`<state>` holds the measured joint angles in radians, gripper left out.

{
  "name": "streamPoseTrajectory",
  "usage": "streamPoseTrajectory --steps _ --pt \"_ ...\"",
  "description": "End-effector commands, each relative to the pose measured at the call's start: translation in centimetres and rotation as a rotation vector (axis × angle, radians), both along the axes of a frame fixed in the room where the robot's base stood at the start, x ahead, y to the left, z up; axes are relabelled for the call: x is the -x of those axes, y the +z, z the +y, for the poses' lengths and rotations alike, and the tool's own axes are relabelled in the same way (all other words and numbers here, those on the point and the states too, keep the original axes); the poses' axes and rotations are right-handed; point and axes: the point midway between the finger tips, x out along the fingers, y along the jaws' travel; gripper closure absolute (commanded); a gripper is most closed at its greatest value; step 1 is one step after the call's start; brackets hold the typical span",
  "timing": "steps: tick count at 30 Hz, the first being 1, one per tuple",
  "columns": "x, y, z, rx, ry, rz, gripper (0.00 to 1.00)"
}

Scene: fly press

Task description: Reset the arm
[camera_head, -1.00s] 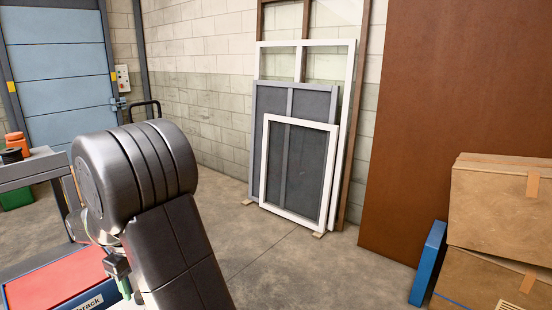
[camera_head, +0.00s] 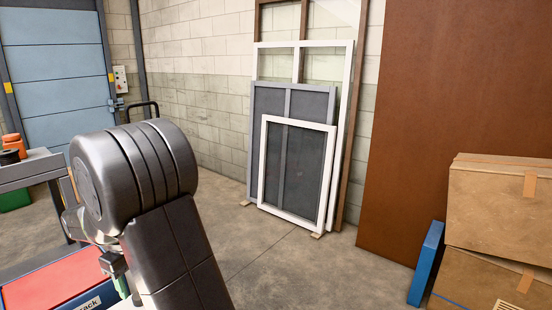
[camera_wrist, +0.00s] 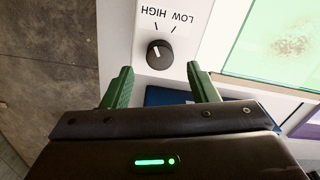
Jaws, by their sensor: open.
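My arm (camera_head: 130,180) fills the lower left of the head view. My gripper (camera_wrist: 160,87) shows in the wrist view with two green fingers spread apart and nothing between them. Beyond the fingertips is a black round knob (camera_wrist: 159,54) on a white panel (camera_wrist: 118,35), with LOW and HIGH printed upside down above it. The fingers appear to lie on either side of the knob in the picture, apart from it.
A green-tinted clear pane (camera_wrist: 275,40) lies right of the knob. In the head view, a red-topped cabinet (camera_head: 45,285) and a grey cart (camera_head: 30,170) stand left. Framed panes (camera_head: 297,170) lean on the wall. Cardboard boxes (camera_head: 500,210) are stacked right. The middle floor is clear.

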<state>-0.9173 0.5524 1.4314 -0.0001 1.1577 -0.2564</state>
Motion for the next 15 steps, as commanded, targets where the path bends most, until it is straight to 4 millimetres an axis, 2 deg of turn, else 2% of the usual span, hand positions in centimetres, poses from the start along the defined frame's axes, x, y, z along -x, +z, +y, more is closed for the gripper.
streamPoseTrajectory --steps 1,15 --pt "-0.1 1.2 0.1 -0.004 0.000 -0.003 0.47" --pt "0.0 10.6 0.1 -0.005 0.001 -0.004 0.47"
